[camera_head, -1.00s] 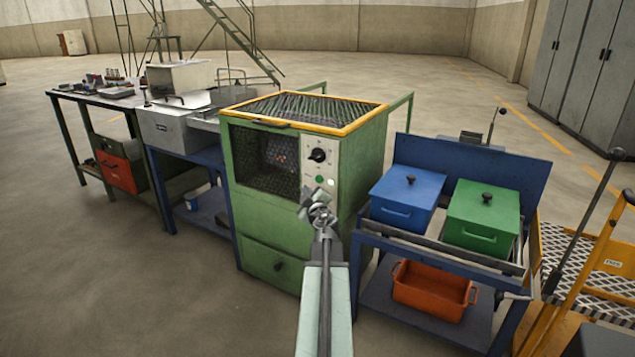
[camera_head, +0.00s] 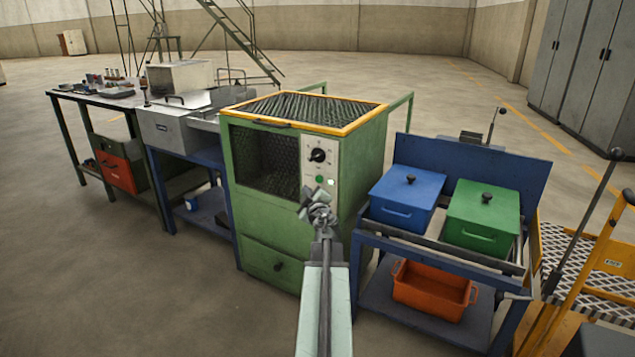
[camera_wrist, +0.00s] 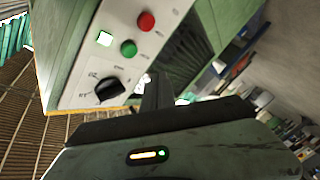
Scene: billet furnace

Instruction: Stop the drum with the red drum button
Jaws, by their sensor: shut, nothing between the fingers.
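The green drum machine (camera_head: 270,225) stands ahead with a pale control panel (camera_head: 322,168) at its front right. The red drum button (camera_wrist: 146,21) is clear in the wrist view, next to the green button (camera_wrist: 129,48). In the head view I cannot see the red button; my gripper is in front of the lower panel. The green button (camera_head: 319,180) shows just above my gripper (camera_head: 310,202). My gripper is shut and empty, and its fingers (camera_wrist: 157,88) show in the wrist view below the buttons. I cannot tell whether they touch the panel.
A black knob (camera_head: 317,155) and a lit lamp (camera_wrist: 104,38) share the panel. Right of the machine stands a blue bench (camera_head: 460,262) with a blue box (camera_head: 407,192) and a green box (camera_head: 483,212). A metal sink table (camera_head: 180,135) is at left.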

